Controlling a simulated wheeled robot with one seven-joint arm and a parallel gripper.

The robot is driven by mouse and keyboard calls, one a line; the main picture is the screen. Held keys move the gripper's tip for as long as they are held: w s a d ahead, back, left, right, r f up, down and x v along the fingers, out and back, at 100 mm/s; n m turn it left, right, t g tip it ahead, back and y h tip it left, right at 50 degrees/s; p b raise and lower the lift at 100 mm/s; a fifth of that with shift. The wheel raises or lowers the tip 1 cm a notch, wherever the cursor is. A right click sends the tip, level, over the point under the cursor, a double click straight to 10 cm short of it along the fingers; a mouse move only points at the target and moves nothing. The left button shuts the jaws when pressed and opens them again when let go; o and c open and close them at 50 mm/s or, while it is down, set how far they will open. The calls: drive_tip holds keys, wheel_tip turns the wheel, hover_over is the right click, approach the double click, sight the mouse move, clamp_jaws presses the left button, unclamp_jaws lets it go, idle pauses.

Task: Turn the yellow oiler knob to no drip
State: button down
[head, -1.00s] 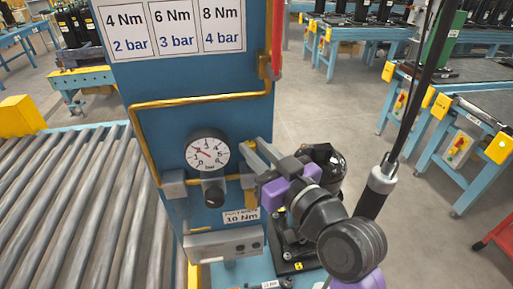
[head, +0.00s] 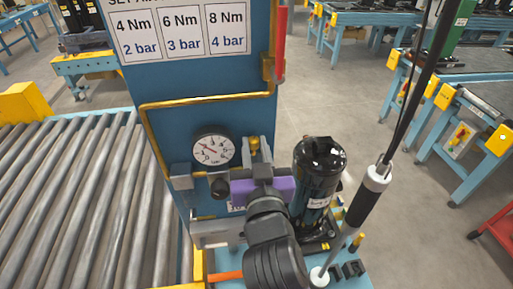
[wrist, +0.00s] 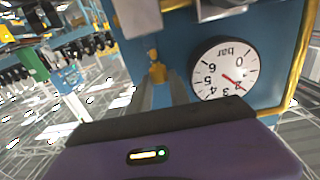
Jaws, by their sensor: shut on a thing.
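The yellow oiler knob (head: 254,143) is on the blue panel (head: 205,120), just right of the pressure gauge. My gripper (head: 255,152) has its two grey fingers on either side of the knob and is shut on it. In the wrist view the yellow knob (wrist: 154,56) shows at the tips of my gripper (wrist: 158,76). Its lower part is partly hidden by the fingers, and I cannot read any drip marking. The purple gripper body (head: 262,190) hides the panel below the knob.
The round gauge (head: 214,148) sits close to the left, with a black regulator knob (head: 220,187) below it. A black compressor (head: 319,175) stands close to the right. A hanging tool (head: 372,190) is farther right. A roller conveyor (head: 70,200) lies left.

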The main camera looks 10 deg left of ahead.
drive_tip(key=shift+s+a+f+m+t+h+b, duration=0.15)
drive_tip(key=shift+m+h+b, duration=0.3)
drive_tip(key=shift+h+b, duration=0.4)
drive_tip(key=shift+w+a+f+m+t+h+b, duration=0.15)
drive_tip(key=shift+m+h+b, duration=0.3)
drive_tip(key=shift+h+b, duration=0.4)
drive_tip(key=shift+s+r+m+h+b, duration=0.15)
drive_tip(key=shift+m+h+b, duration=0.2)
drive_tip(key=shift+b, duration=0.2)
drive_tip(key=c, duration=1.3)
unclamp_jaws()
drive_tip(key=shift+o, duration=0.5)
drive_tip(key=shift+r, duration=0.1)
drive_tip(key=shift+a+r, duration=0.1)
drive_tip(key=shift+r+p, duration=0.15)
drive_tip(key=shift+p, duration=0.3)
